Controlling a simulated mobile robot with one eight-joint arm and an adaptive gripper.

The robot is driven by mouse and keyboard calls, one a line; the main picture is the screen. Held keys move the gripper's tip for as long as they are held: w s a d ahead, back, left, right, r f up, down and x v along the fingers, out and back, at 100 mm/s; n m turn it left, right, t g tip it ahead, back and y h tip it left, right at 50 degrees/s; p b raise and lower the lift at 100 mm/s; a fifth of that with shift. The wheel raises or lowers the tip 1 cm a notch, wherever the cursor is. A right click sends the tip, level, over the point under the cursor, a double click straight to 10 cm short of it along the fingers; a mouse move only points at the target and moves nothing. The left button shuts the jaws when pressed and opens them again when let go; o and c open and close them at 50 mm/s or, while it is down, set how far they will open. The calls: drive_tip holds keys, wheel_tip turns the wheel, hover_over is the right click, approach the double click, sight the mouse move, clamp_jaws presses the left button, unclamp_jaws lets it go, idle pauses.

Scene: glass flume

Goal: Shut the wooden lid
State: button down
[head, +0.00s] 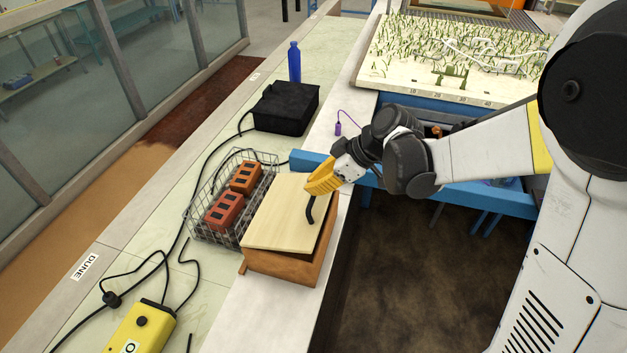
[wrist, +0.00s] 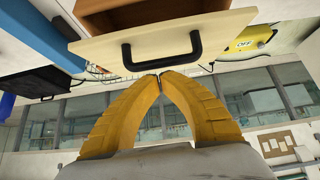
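The pale wooden lid (head: 280,212) lies over a brown wooden box (head: 285,266), at a slight tilt; a strip of the box shows past the lid's right edge. How wide the gap under it is, I cannot tell. A black bar handle (head: 311,210) stands on the lid near that edge. The handle (wrist: 162,62) also shows in the wrist view, on the lid (wrist: 105,50). My gripper (head: 318,188) has yellow fingers at the lid's upper right. In the wrist view its fingertips (wrist: 160,76) meet with nothing between them, close to the handle. Contact is not clear.
A wire basket (head: 197,218) with red bricks (head: 224,210) stands close left of the box. A black case (head: 285,108), a blue bottle (head: 294,62) and a yellow control box (head: 142,328) are on the bench.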

sight(319, 204)
drive_tip(key=shift+y, duration=0.7)
drive_tip(key=d+f+b, duration=0.1)
drive_tip(key=b, duration=0.1)
drive_tip(key=d+f+b, duration=0.1)
drive_tip(key=f+b, duration=0.1)
drive_tip(key=s+d+f+b, duration=0.1)
drive_tip(key=f+b, duration=0.1)
drive_tip(key=shift+d+f, duration=0.1)
drive_tip(key=shift+f, duration=0.1)
drive_tip(key=shift+r, duration=0.2)
